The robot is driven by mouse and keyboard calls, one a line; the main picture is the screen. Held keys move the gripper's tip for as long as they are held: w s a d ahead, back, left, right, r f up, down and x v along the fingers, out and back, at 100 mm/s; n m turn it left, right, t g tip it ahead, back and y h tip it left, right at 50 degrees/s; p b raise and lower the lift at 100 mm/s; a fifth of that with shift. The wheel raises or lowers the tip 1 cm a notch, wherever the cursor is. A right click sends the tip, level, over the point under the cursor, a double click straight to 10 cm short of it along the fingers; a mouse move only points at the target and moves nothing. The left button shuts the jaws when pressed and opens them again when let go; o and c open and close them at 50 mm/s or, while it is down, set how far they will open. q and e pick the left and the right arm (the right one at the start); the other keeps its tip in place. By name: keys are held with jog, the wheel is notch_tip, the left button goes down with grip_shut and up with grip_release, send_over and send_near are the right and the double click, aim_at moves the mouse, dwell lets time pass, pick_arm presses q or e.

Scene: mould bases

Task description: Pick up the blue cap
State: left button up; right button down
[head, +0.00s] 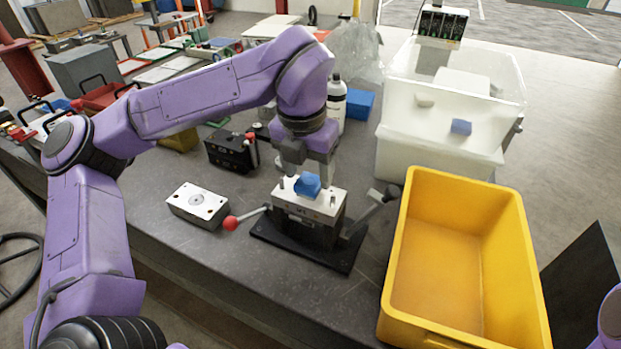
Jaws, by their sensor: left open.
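The blue cap (308,184) is a small blue block on top of the mould base (309,209), which has a pale metal top and dark body. The mould base stands on a black plate with lever handles at its sides. My left gripper (308,179) points down right at the cap, its fingers open. From this view I cannot tell whether the fingers touch the cap. My right gripper is out of view; only a bit of purple arm shows at the lower right edge.
A yellow bin (402,270) stands at the right, empty. Clear plastic boxes (440,150) behind it hold a blue block (461,127). A silver block (198,204) and a dark fixture (231,152) lie left of the mould base. A red-knobbed lever (233,222) sticks out leftward. The front tabletop is clear.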

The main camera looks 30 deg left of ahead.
pick_arm(q)
jog(key=shift+w+a+f, duration=0.1)
jog(key=shift+w+f, duration=0.05)
jog(key=shift+f, duration=0.75)
jog(key=c, duration=0.8)
jog(key=shift+r, duration=0.15)
jog(key=shift+r, duration=0.3)
jog(key=s+d+r+b, duration=0.1)
jog(key=s+r, duration=0.3)
jog(key=s+d+r+b, duration=0.2)
jog(key=s+r, duration=0.2)
jog(key=s+d+r+b, duration=0.1)
jog(key=s+d+r, duration=0.1)
jog(key=s+r, duration=0.2)
jog(key=shift+s+d+r+b, duration=0.1)
jog(key=shift+s+d+b, duration=0.15)
jog(key=shift+s, duration=0.3)
